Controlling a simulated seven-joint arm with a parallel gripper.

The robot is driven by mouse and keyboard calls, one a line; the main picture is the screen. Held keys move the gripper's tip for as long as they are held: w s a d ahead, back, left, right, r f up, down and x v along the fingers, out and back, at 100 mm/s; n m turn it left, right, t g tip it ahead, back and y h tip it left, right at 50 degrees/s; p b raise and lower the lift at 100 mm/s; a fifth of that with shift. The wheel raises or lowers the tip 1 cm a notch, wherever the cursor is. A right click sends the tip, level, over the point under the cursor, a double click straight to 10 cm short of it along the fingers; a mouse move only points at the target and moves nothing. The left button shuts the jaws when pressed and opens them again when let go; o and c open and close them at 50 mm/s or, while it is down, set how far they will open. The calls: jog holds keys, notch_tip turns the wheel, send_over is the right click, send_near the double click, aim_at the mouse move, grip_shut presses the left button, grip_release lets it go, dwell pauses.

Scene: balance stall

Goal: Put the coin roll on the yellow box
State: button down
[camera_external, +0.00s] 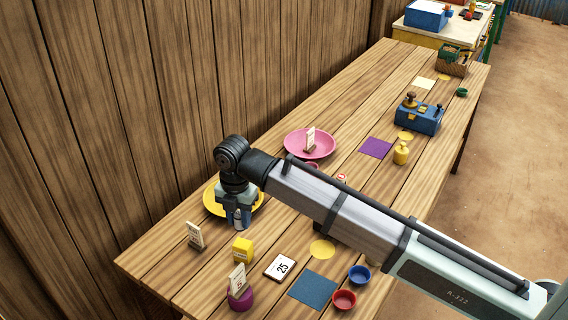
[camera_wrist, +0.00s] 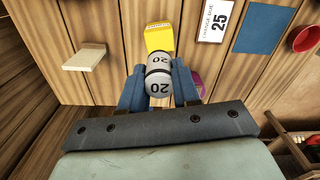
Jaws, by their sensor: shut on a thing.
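The coin roll (camera_wrist: 160,73) is a grey cylinder marked 20 with a dark band. My gripper (camera_wrist: 159,85) is shut on it, with a blue finger on each side. In the external view my gripper (camera_external: 238,221) points down at the front edge of the yellow plate, and the roll is mostly hidden between the fingers. The yellow box (camera_external: 242,250) stands on the table just in front of my gripper. In the wrist view the yellow box (camera_wrist: 159,37) is beyond the roll, which overlaps its near edge. The roll appears apart from the box.
The yellow plate (camera_external: 211,207) lies under and behind my gripper. A card stand (camera_external: 195,236) is left of the box; a purple holder with a card (camera_external: 240,298) is in front. A white card marked 25 (camera_external: 280,267) and a blue mat (camera_external: 314,290) lie to the right.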

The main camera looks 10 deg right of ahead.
aim_at(239, 214)
jog(key=shift+f, duration=2.9)
jog(key=shift+f, duration=0.1)
jog(key=c, duration=0.8)
grip_release()
notch_tip(239, 214, up, 12)
jog(key=shift+r, duration=0.1)
